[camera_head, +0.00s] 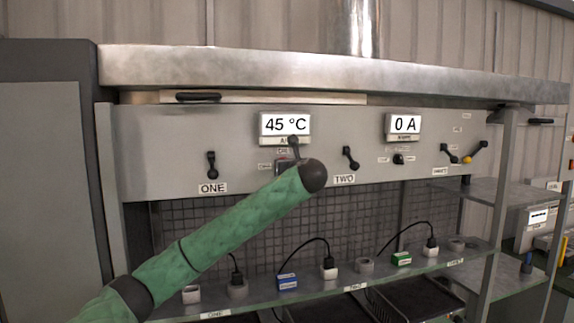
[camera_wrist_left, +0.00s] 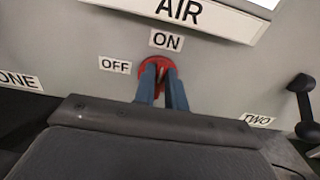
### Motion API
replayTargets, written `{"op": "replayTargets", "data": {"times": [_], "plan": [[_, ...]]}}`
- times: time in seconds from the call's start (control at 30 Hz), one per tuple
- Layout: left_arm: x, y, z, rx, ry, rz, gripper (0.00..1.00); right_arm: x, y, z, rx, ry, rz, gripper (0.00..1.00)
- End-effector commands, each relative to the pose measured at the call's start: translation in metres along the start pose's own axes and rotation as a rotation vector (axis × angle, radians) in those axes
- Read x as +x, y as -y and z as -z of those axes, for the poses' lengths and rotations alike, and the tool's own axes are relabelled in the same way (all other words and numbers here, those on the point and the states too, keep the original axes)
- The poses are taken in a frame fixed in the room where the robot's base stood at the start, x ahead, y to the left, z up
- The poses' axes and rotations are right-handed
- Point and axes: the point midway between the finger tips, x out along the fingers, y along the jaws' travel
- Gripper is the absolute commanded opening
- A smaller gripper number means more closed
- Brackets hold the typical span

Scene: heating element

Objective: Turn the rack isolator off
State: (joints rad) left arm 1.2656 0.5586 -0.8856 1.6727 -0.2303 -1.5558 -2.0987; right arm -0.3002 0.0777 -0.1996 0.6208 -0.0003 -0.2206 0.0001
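A round red rotary switch (camera_wrist_left: 152,71) sits on the grey panel below the AIR display. In the left wrist view, an ON label (camera_wrist_left: 166,40) is above it and an OFF label (camera_wrist_left: 115,65) to its left. My left gripper's two blue fingers (camera_wrist_left: 162,84) lie close together over the switch, one on each side of its red middle, and appear shut on it. They hide much of the switch, so its setting is unclear. In the head view, my green left arm covers this spot and hides the fingers. My right gripper is not in view.
Displays read 45 °C (camera_head: 285,124) and 0 A (camera_head: 405,124). A shelf (camera_head: 320,282) with plugs and sockets runs below the panel.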

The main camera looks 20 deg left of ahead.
Motion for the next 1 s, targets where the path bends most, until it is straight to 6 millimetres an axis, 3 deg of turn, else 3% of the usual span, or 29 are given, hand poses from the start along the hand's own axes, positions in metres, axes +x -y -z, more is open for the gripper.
{"op": "replayTargets", "data": {"times": [0.27, 0.77, 1.0], "plan": [[0.000, 0.000, 0.002, -0.029, -0.001, 0.000, 0.00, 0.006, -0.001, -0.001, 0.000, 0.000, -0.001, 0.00], [-0.001, -0.003, 0.004, -0.271, 0.000, 0.001, 0.00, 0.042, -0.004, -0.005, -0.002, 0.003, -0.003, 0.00], [-0.001, -0.004, 0.006, -0.414, -0.001, 0.002, 0.00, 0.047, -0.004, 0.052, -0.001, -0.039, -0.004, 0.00]]}}
